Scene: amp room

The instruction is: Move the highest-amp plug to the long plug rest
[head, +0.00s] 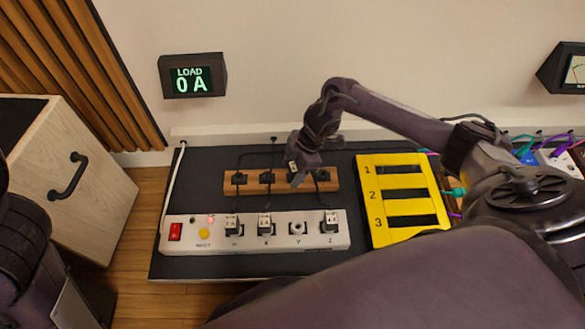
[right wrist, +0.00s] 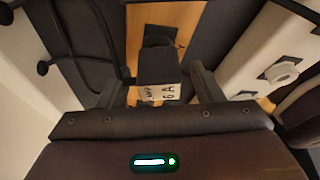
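The long wooden plug rest (head: 253,188) lies behind the white power strip (head: 270,249). Three plugs stand in the strip, at W (head: 232,224), X (head: 265,223) and Z (head: 329,221); their amp labels are too small to read surely. Socket Y (head: 298,229) is empty. My right gripper (head: 297,178) is over the rest, right of its middle. In the right wrist view a black plug (right wrist: 158,75), with a white label seeming to read 6 A, stands at the rest between my open fingers (right wrist: 158,88), with gaps both sides. My left gripper is out of view.
A yellow rack (head: 405,200) with slots numbered 1 to 3 stands right of the strip. The load display (head: 193,78) reads 0 A. The strip has a red switch (head: 175,232) and a yellow button (head: 204,234). Black cords run behind the rest.

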